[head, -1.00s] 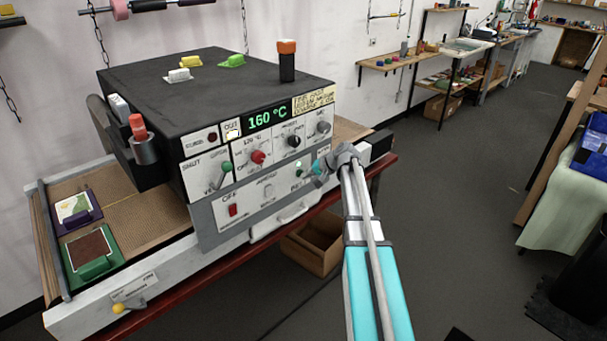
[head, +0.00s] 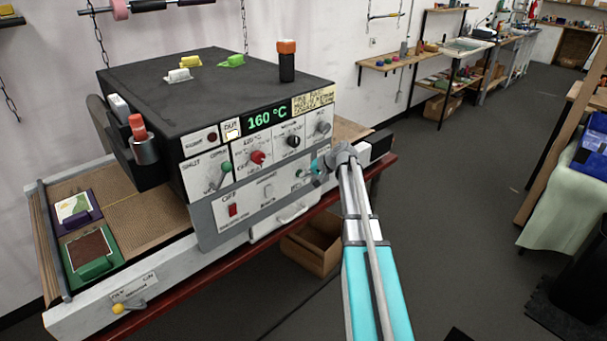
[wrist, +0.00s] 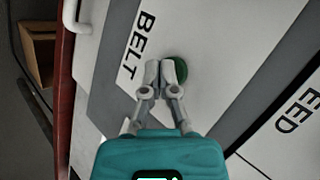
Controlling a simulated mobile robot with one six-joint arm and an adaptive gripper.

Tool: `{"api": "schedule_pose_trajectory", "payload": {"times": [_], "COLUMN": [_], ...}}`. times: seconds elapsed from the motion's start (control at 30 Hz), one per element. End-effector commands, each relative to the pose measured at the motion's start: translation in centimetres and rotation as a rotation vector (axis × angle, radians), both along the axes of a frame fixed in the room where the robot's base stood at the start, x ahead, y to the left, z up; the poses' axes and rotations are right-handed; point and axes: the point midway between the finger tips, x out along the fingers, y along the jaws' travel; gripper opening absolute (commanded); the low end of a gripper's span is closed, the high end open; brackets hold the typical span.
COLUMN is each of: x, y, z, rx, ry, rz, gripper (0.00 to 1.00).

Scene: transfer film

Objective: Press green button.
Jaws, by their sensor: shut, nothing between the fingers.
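The green button (wrist: 184,71) is round and sits on the oven's front panel beside the word BELT. In the wrist view my gripper (wrist: 166,68) is shut and empty, with its fingertips in front of the button's left part. They hide that part, and I cannot tell whether they touch it. In the head view a small green spot (head: 299,173) on the lower right panel appears to be the button, and my gripper (head: 318,172) is just right of it.
A cardboard box (head: 313,248) lies below.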

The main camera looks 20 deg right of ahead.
Motion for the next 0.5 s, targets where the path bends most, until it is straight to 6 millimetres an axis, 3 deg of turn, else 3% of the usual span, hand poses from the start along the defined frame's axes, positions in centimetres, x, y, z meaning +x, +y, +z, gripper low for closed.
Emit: {"api": "schedule_pose_trajectory", "payload": {"times": [0.5], "x": [-0.82], "y": [-0.24], "z": [0.0], "rx": [0.0], "ry": [-0.001], "rz": [0.001], "gripper": [0.0]}}
